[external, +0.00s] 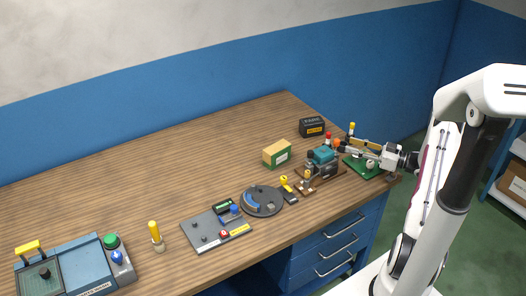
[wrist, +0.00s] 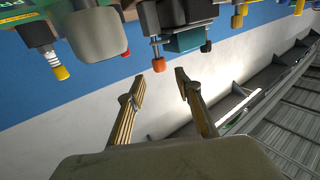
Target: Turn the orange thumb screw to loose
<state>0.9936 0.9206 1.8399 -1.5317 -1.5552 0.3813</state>
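The orange thumb screw (wrist: 158,64) shows in the wrist view as an orange cap on the end of a thin stem. It lies just beyond my fingertips, roughly in line with the gap between them. In the external view an orange knob (external: 337,143) shows at the right end of the bench, by my fingertips. My gripper (wrist: 161,76) is open with nothing between its fingers. In the external view my gripper (external: 349,148) reaches in from the right, above a green base plate (external: 361,168). Whether a finger touches the screw I cannot tell.
A teal machine (external: 322,155) on a brown board stands left of my gripper. A yellow-topped post (external: 351,129) and a black box (external: 312,126) stand behind. The bench's back left is clear.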

